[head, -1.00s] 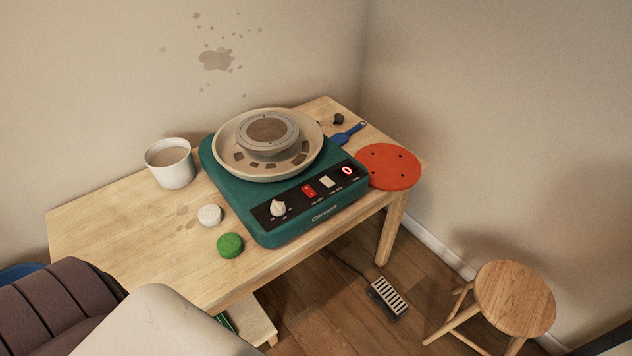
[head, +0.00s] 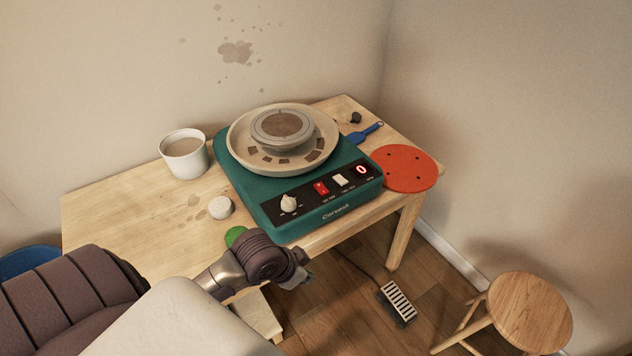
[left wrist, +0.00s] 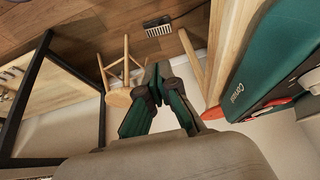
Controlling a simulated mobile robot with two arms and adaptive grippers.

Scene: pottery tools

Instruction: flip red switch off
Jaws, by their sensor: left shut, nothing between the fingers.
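The red switch (head: 321,188) is on the black front panel of the teal pottery wheel (head: 262,208), between a white knob (head: 289,203) and a white switch (head: 341,180). My left gripper (head: 303,277) is in front of the table edge, below and apart from the panel. It is shut and empty. In the left wrist view its fingers (left wrist: 155,88) are together, with the teal wheel (left wrist: 265,70) at the right. The red switch cannot be made out clearly there. My right gripper is not in view.
A white cup (head: 184,158), a white sponge (head: 220,208) and a partly hidden green sponge (head: 234,235) lie left of the wheel. A red disc (head: 404,168) and blue tool (head: 365,133) lie right. A stool (head: 530,310) and pedal (head: 397,303) stand on the floor.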

